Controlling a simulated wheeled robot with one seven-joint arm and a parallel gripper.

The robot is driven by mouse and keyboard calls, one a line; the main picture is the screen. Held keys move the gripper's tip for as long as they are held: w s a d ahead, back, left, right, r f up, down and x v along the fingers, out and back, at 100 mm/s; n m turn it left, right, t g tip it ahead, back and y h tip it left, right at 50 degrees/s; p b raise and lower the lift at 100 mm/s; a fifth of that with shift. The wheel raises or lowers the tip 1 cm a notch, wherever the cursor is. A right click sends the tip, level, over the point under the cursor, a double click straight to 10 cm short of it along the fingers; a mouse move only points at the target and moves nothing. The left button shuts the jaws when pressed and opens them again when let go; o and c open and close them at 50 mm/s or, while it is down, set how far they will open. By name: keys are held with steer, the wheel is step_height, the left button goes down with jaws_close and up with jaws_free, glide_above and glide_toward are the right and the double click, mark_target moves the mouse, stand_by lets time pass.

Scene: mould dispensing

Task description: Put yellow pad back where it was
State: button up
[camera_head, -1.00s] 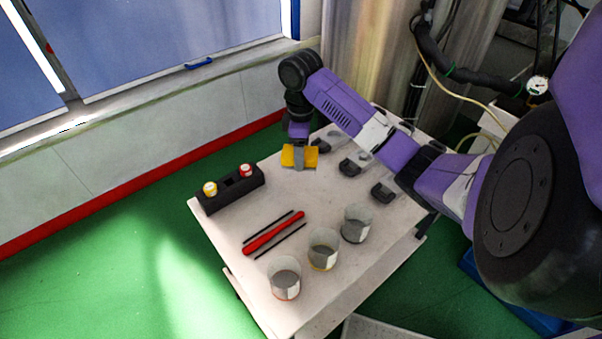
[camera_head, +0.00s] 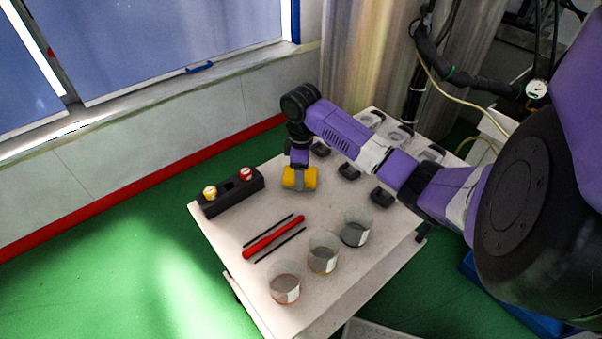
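The yellow pad (camera_head: 312,177) is at my gripper (camera_head: 299,183), over the back left part of the white table (camera_head: 225,226). The grey fingers cross the front of the pad and appear shut on it. The pad seems to be close above the table top; I cannot tell if it touches. Several small black holders stand behind and to the right of it, among them one holder (camera_head: 348,171) in the middle and one (camera_head: 382,196) at the right.
A black rack (camera_head: 228,191) with a yellow-capped and a red-capped item stands at the left edge. A red tool (camera_head: 273,237) lies between two dark sticks. Three clear beakers, one of them at the middle (camera_head: 323,254), line the front right. Clear dishes (camera_head: 399,135) sit at the back.

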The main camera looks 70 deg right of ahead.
steer(key=o, duration=1.5)
steer(key=shift+o, duration=0.2)
